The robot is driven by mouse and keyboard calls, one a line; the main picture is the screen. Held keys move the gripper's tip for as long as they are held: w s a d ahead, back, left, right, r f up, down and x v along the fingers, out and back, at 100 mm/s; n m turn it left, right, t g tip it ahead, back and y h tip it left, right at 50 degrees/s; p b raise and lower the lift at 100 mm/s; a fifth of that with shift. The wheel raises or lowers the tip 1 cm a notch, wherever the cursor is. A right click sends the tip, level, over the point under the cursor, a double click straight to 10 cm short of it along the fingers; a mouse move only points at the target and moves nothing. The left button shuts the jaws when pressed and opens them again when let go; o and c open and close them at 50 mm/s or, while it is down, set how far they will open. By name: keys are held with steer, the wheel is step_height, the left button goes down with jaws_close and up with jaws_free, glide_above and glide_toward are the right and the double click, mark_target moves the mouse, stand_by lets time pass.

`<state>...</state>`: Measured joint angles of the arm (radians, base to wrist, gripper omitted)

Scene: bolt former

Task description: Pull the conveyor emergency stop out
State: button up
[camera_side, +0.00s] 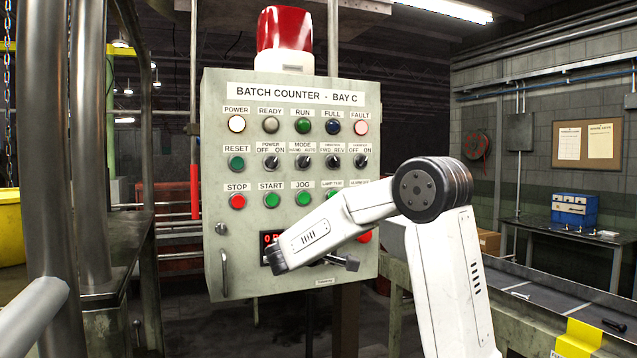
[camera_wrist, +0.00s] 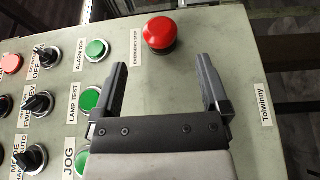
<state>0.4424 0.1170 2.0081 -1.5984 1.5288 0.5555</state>
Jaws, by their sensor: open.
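The emergency stop (camera_wrist: 161,33) is a red mushroom button on a dark collar, beside a label reading EMERGENCY STOP. In the side view only a red part of it (camera_side: 365,237) shows at the panel's lower right, partly behind my arm. My gripper (camera_wrist: 161,64) is open and empty in the wrist view. The button lies beyond the fingertips, roughly centred between them, with a visible gap. In the side view my gripper (camera_side: 343,262) is in front of the panel's lower right, below the button. I cannot tell whether the button is pressed in.
The grey panel (camera_side: 290,90) carries several switches, lamps and buttons. In the wrist view a green LAMP TEST button (camera_wrist: 90,98) is close to the left finger, and an ALARM OFF button (camera_wrist: 96,48) is beyond it. A red STOP button (camera_side: 237,201) is on the panel's left.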

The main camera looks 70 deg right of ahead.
steer(key=shift+x, duration=3.45)
